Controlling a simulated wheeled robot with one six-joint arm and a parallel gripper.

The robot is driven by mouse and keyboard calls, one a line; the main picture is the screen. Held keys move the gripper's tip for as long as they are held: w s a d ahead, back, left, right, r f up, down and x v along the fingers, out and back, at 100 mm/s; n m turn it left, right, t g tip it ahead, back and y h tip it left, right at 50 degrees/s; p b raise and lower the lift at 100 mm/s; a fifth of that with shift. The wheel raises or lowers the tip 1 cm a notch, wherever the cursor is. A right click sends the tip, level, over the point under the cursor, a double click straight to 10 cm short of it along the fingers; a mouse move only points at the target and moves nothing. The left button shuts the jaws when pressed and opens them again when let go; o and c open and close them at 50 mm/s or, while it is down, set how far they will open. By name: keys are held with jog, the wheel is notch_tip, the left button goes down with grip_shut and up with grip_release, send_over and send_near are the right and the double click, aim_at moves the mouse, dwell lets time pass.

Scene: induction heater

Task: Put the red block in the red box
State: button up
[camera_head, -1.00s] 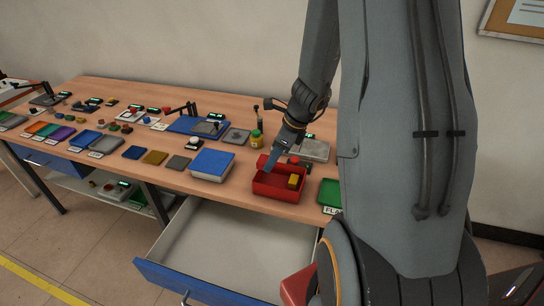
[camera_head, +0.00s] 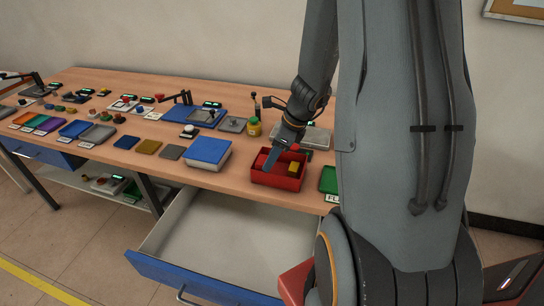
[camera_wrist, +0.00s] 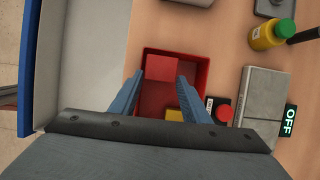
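The red box (camera_head: 279,184) is an open tray near the table's front edge. My gripper (camera_head: 267,168) points down over its left part. In the wrist view my gripper (camera_wrist: 162,76) has its two blue-grey fingers on either side of the red block (camera_wrist: 161,66), which fits closely between the tips. The block also shows as a bright red patch beside the fingertips in the head view (camera_head: 260,161). Block and fingertips are over or inside the box (camera_wrist: 205,72); whether the block touches the floor cannot be told. A yellow block (camera_head: 294,168) sits in the box's right part.
A blue-lidded box (camera_head: 208,151) stands left of the red box, a green tray (camera_head: 329,180) right. A yellow bottle (camera_head: 254,127) and a grey device (camera_wrist: 263,100) stand behind. An open drawer (camera_head: 222,240) juts out below the table's front edge.

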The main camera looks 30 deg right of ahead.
jog(key=o, duration=0.3)
jog(key=shift+o, duration=0.2)
jog(key=shift+r, duration=0.15)
jog(key=v, duration=0.7)
jog(key=shift+r, duration=0.25)
jog(key=shift+s, duration=0.1)
jog(key=s+a+r+n+g+h, duration=0.1)
jog(key=s+a+n, duration=0.4)
jog(key=n, duration=0.8)
jog(key=s+a+r+n+h, duration=0.1)
jog(key=s+a+n+h, duration=0.1)
jog(key=s+a+n, duration=0.3)
jog(key=a+n, duration=0.4)
jog(key=n, duration=0.5)
jog(key=shift+r+g, duration=0.25)
jog(key=shift+g, duration=0.15)
jog(key=shift+a, duration=0.1)
